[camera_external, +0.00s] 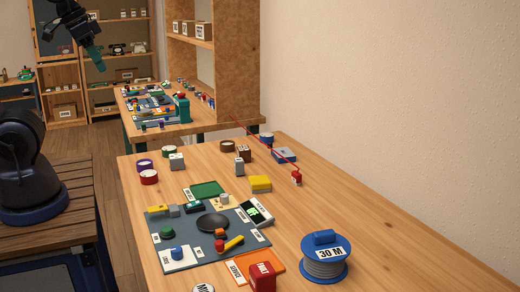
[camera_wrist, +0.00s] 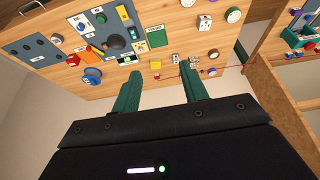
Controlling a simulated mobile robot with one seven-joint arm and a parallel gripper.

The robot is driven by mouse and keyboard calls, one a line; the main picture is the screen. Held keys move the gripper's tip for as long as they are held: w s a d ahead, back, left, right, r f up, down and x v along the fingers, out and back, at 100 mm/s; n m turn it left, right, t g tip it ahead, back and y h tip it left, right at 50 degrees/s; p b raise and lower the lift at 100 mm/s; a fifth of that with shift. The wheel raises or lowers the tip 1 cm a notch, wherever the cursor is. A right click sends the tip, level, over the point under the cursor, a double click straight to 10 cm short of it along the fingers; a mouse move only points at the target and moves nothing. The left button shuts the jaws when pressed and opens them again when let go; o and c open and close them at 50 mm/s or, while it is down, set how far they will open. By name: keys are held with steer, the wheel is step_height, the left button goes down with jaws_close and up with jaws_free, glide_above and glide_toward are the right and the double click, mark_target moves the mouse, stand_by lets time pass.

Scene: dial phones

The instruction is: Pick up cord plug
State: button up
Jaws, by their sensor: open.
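The cord plug (camera_external: 296,179) is a small red piece on the wooden table, right of the yellow block, at the end of a thin red cord (camera_external: 262,143). The cord runs back toward the far table. In the wrist view a small red spot beside the yellow block looks like the plug (camera_wrist: 157,77), though it is too small to be sure. My gripper (camera_external: 93,56) is high at the upper left, far from the plug. Its green fingers are apart and empty in the wrist view (camera_wrist: 160,72).
A blue cable reel (camera_external: 325,258) stands in front. A dark panel (camera_external: 180,230) with several parts covers the left side. Bare wood lies right of the plug, beside the wall.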

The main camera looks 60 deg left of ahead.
steer(key=m+g+h, duration=0.5)
steer(key=m, duration=1.3)
glide_above(297, 173)
steer(key=a, duration=0.4)
step_height(297, 173, down, 29)
steer(key=shift+y, duration=0.3)
steer(key=x, duration=1)
steer(key=shift+w+f, duration=0.15)
jaws_close()
